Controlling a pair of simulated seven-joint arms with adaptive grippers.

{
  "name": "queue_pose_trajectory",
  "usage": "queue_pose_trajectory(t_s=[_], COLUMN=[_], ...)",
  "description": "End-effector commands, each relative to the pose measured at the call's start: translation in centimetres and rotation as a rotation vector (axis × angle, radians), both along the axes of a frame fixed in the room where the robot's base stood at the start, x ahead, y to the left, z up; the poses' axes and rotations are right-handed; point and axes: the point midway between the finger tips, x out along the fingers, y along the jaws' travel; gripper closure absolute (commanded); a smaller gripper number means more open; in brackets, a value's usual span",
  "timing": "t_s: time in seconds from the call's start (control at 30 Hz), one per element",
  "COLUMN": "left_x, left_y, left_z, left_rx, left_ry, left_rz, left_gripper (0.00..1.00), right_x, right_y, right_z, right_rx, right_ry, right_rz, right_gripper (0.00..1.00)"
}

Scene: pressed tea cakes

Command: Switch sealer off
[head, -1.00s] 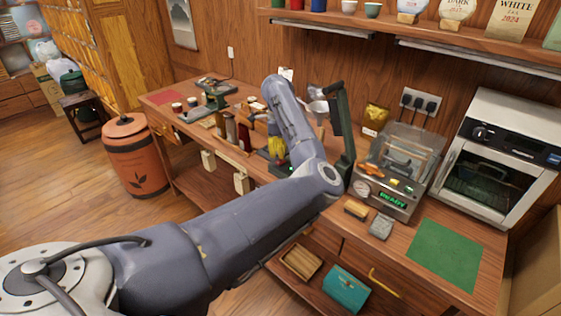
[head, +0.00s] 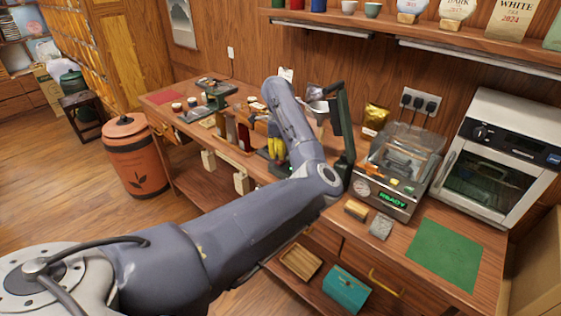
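The sealer (head: 385,197) is a metal box with a clear lid (head: 408,150), on the right half of the bench. Its front carries a round gauge and a lit green READY display (head: 392,200). A small orange part shows on its top near the front. My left arm crosses the bench, with its bent joint just left of the sealer. My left gripper (head: 278,149) seems to be the yellow-fingered part behind the forearm, partly hidden and well left of the sealer. Its opening is too small to judge. My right gripper is not in view.
A tall dark upright (head: 345,125) stands between my arm and the sealer. A white oven (head: 500,155) stands to the sealer's right. A wooden block (head: 356,210) and a grey block (head: 381,227) lie in front. The green mat (head: 443,254) is bare.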

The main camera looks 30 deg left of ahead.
Motion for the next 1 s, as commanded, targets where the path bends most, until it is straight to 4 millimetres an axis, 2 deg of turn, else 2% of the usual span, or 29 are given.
queue_pose_trajectory(t_s=[1.0], left_x=[0.0], left_y=[0.0], left_z=[-1.3], left_rx=[0.000], left_ry=[0.000], left_rz=[0.000], left_gripper=[1.00], right_x=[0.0], right_y=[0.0], right_z=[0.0], right_rx=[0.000], right_ry=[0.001], right_rz=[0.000], right_gripper=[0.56])
